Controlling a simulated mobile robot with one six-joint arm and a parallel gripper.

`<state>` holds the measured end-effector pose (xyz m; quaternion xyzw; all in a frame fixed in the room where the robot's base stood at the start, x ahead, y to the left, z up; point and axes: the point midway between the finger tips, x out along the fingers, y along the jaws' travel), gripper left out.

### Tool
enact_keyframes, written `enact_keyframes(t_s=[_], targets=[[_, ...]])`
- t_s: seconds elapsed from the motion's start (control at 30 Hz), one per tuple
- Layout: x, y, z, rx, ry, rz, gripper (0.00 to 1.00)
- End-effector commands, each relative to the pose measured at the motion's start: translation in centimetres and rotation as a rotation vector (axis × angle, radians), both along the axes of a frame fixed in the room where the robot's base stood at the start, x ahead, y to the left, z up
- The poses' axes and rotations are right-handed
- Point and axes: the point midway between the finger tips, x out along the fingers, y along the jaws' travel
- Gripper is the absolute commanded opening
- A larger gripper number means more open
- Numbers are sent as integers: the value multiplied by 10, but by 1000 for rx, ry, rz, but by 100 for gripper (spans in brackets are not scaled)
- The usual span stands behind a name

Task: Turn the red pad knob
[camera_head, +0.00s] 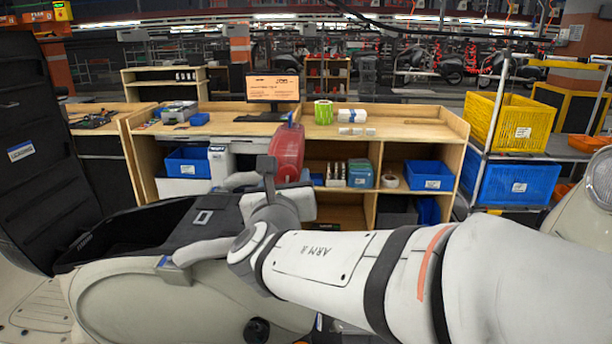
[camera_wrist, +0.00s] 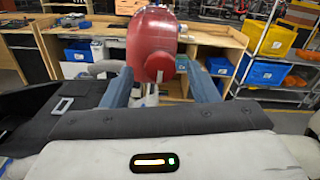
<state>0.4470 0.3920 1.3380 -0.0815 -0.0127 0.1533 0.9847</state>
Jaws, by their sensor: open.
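The red pad knob (camera_wrist: 159,67) is a small round red disc on the front of a larger rounded red body (camera_wrist: 154,32). This red body also shows in the head view (camera_head: 288,152), partly behind my wrist. My gripper (camera_wrist: 160,75) is open, with one blue-grey finger on each side of the knob in the wrist view. I cannot tell whether either finger touches it. In the head view my gripper (camera_head: 282,160) overlaps the red body, and the knob's face is hidden there.
A pale vehicle body (camera_head: 170,295) with an open dark compartment (camera_head: 110,235) lies below and left of my arm. A wooden workbench (camera_head: 225,128) with a monitor (camera_head: 272,88) stands behind. A rack with a yellow crate (camera_head: 510,122) and a blue crate (camera_head: 518,182) stands right.

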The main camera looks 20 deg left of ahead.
Motion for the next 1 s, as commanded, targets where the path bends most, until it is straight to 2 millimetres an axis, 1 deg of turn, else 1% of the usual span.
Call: enact_keyframes(t_s=[0.1, 0.33, 0.87, 0.9, 1.0], targets=[[5, 1, 0, 1, 0, -1, 54], [5, 1, 0, 1, 0, 0, 54], [4, 2, 0, 1, 1, 2, 11], [4, 2, 0, 1, 1, 2, 9], [4, 2, -1, 5, 2, 2, 9]])
